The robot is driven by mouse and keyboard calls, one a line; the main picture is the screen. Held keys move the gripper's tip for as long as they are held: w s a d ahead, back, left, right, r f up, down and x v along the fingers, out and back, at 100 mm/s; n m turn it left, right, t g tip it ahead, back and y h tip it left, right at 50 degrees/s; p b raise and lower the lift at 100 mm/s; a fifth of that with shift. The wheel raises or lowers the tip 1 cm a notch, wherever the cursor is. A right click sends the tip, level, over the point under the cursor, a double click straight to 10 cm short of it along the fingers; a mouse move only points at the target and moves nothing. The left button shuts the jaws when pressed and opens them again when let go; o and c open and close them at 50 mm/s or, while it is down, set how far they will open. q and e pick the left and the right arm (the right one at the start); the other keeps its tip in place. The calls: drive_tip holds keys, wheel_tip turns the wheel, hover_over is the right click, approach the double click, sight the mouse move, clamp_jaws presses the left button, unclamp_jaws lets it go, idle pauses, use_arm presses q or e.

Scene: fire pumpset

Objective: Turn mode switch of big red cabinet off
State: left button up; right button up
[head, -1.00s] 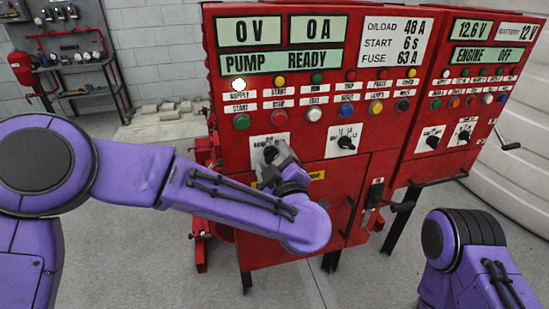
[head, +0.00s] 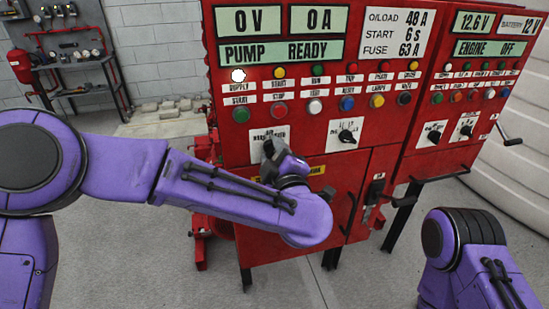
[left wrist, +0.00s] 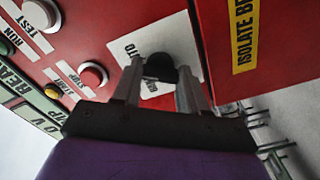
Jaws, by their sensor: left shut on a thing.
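The big red cabinet (head: 232,150) stands in front of me with a "PUMP READY" display. Its mode switch is a black knob (left wrist: 160,67) on a white label plate (left wrist: 135,47) in the left wrist view. My left gripper (left wrist: 158,88) has a finger on each side of the knob and is shut on it. In the head view my left gripper (head: 270,152) is at the lower left of the panel, over the plate (head: 283,133), and hides the knob. The knob's exact setting is hard to read. My right gripper is out of view.
Another black rotary switch (head: 347,136) sits right of the gripped one. Rows of coloured buttons and lamps (head: 315,106) lie above. A second red cabinet (head: 440,155) with a crank handle (head: 509,133) adjoins on the right. A door handle (head: 351,211) sticks out below.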

use_arm(q)
drive_tip(key=n+b, duration=0.2)
drive_tip(key=n, duration=0.1)
drive_tip(key=shift+f, duration=0.2)
drive_tip(key=shift+r+n+b, duration=0.1)
drive_tip(key=shift+n+b, duration=1.15)
drive_tip(key=shift+n, duration=0.45)
drive_tip(key=o, duration=1.1)
drive_tip(key=shift+r, duration=0.1)
drive_tip(key=shift+c, duration=0.2)
drive_tip(key=b+v, duration=0.2)
drive_tip(key=v, duration=0.8)
drive_tip(key=shift+s+d, duration=0.15)
drive_tip(key=shift+s, duration=0.15)
